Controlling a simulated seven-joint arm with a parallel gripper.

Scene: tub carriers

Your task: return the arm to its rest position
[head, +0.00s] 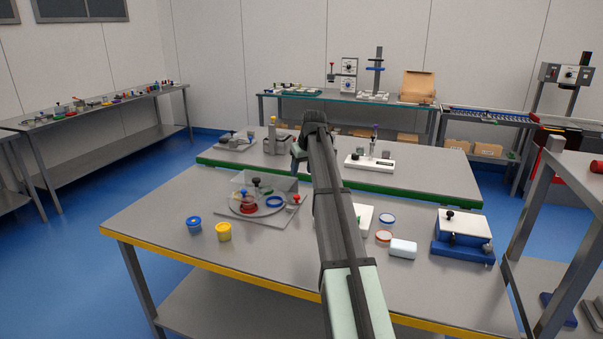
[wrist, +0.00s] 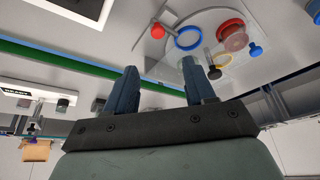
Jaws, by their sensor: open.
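My gripper (wrist: 158,72) shows in the wrist view with its two dark blue fingers apart and nothing between them. In the head view my arm reaches forward over the front table (head: 150,222), and the fingers cannot be made out clearly. The wrist view, tilted over, shows the round fixture with a blue ring (wrist: 189,37) and a red-knobbed post (wrist: 157,30) beyond the fingers. I see no contact between the fingers and these things.
A clear-covered fixture (head: 285,218), blue tub (head: 194,225) and yellow tub (head: 224,232) stand left of my arm. A white tub (head: 403,248) and a blue-based device (head: 463,252) stand right. A green-edged table (head: 425,178) lies behind. The front table's left end is clear.

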